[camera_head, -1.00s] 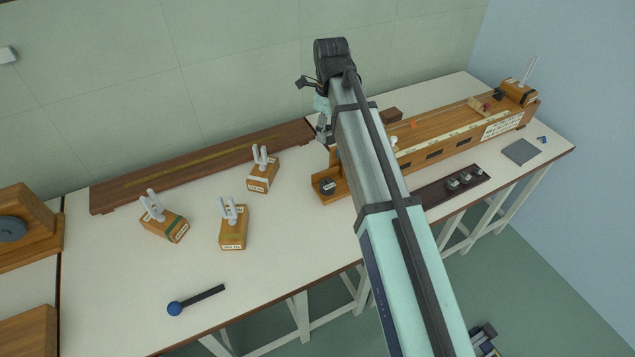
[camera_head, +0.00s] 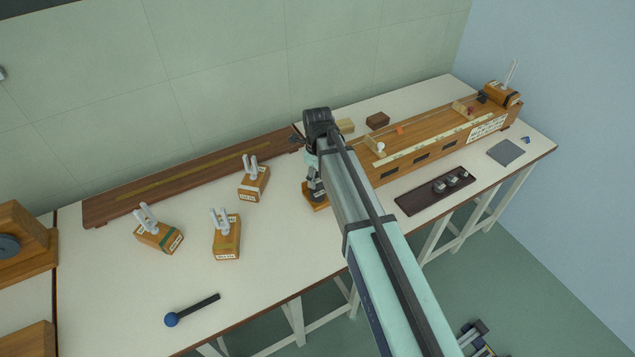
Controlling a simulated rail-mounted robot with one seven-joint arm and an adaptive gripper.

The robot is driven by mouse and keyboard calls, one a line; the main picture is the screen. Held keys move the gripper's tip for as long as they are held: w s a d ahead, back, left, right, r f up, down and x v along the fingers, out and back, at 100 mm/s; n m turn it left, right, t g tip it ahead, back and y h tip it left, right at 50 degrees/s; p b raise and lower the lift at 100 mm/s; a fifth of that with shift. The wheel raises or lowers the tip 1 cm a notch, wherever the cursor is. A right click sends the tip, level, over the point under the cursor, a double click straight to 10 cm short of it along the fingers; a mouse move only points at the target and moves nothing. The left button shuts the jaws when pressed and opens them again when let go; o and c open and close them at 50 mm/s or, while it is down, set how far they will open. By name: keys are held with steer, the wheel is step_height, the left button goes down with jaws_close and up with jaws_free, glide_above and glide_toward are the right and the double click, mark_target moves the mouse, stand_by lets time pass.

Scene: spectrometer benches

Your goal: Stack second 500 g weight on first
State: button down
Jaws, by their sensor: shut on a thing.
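My gripper (camera_head: 314,184) points down at the left end of the long wooden bench, beside my arm. It is shut on the second 500 g weight, which is small and hard to make out between the fingertips. The first weight is a dark round disc (camera_head: 318,197) on the small wooden platform (camera_head: 311,206), right below the gripper and partly covered by it. I cannot tell whether the two weights touch. My arm hides part of the platform and the near end of the bench.
A dark tray (camera_head: 413,204) with several small metal weights (camera_head: 451,181) lies right of my arm. The long wooden bench (camera_head: 435,139) runs behind it. Several wooden blocks with prongs (camera_head: 227,238) and a blue-knobbed rod (camera_head: 172,319) are on the left table. A grey slab (camera_head: 506,152) lies far right.

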mark_target(317, 177)
steer(key=shift+f+p, duration=0.35)
steer(key=shift+f, duration=1.35)
steer(key=shift+f, duration=0.1)
steer(key=shift+c, duration=1.9)
jaws_free()
step_height(317, 177, up, 12)
steer(key=b, duration=0.3)
